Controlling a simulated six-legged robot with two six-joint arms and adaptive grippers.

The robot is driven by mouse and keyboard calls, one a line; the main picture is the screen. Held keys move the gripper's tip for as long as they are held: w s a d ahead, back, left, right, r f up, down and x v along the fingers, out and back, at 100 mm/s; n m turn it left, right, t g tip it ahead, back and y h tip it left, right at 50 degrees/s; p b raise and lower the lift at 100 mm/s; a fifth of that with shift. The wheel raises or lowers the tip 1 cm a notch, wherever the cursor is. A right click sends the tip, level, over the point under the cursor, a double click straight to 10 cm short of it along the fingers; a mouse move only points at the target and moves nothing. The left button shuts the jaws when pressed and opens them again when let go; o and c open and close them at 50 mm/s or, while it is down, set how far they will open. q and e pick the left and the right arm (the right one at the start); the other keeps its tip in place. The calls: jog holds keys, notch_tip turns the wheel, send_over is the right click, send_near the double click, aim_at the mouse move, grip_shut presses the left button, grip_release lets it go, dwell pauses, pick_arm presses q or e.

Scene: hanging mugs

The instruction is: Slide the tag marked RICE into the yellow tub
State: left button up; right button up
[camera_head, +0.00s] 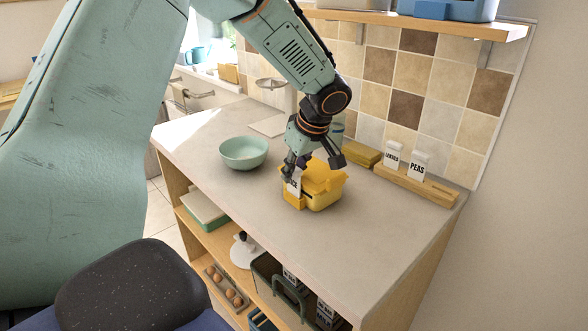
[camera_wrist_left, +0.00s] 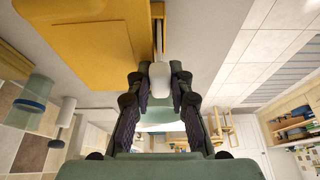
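The yellow tub (camera_head: 322,197) stands on the counter, and its wall fills the upper left of the left wrist view (camera_wrist_left: 85,45). A white tag (camera_head: 294,186), its lettering partly covered and ending in "CE", is upright at the tub's left front side. My left gripper (camera_head: 291,177) is at the tub's near left edge. In the left wrist view the white tag (camera_wrist_left: 160,76) is between its fingertips, which appear closed on it, beside the tub's wall. How far the tag sits in the tub's holder is hidden. My right gripper is not in view.
A mint bowl (camera_head: 244,153) stands left of the tub. A wooden rack (camera_head: 418,186) at the right back holds the LENTILS tag (camera_head: 393,156) and the PEAS tag (camera_head: 419,166). A yellow block (camera_head: 362,153) lies by the tiled wall. The front right counter is clear.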

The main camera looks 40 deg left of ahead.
pick_arm(q)
jog(key=o, duration=0.4)
jog(key=v, duration=1.2)
jog(key=shift+f, duration=0.1)
dwell(0.5)
